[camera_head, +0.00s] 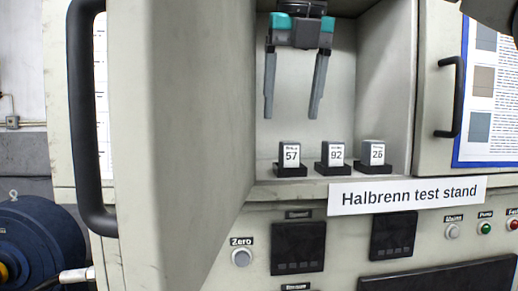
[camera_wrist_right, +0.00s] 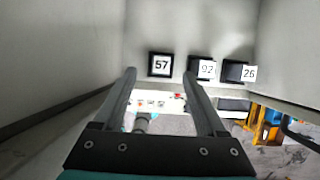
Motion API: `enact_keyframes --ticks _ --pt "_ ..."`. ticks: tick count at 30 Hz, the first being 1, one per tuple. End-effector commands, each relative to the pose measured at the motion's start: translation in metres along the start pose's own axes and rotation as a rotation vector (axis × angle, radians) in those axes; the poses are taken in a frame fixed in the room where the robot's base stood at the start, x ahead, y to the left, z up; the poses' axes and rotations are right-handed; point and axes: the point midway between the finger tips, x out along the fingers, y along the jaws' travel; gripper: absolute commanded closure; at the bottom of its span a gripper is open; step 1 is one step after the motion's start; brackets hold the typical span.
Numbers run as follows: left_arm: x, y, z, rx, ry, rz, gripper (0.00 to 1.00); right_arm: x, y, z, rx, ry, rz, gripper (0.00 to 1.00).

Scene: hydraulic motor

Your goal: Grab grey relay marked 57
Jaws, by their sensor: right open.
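The grey relay marked 57 (camera_head: 290,154) stands upright in a black socket at the left of a row on the cabinet shelf. It also shows in the right wrist view (camera_wrist_right: 160,65), beyond the fingertips. Relays marked 92 (camera_head: 334,154) and 26 (camera_head: 374,152) stand to its right, each in its own black socket. My right gripper (camera_head: 292,115) hangs open and empty inside the cabinet, above relay 57 and apart from it. In the right wrist view its two fingers (camera_wrist_right: 160,83) point toward the row. My left gripper is not in view.
The open cabinet door (camera_head: 170,130) with a black handle stands at the left. The right door (camera_head: 435,120) flanks the opening. Below the shelf are a Halbrenn test stand label (camera_head: 407,195), a Zero button (camera_head: 242,257) and dark panel displays (camera_head: 298,248).

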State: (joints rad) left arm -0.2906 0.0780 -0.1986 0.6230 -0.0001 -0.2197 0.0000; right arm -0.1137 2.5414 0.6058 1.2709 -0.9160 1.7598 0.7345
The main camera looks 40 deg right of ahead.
Motion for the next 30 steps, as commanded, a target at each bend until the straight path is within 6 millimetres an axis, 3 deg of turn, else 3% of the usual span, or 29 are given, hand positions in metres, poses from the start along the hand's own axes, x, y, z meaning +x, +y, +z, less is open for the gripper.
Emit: enact_keyframes --ticks 12,21,30 --pt "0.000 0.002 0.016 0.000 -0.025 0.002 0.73 0.034 0.000 -0.002 -0.005 0.002 -0.010 0.26" --pt "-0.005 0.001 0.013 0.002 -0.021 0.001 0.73 0.069 -0.001 -0.003 -0.005 0.000 -0.009 0.26" --pt "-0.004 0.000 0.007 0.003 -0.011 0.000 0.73 0.073 -0.001 -0.003 -0.003 -0.002 -0.009 0.27"
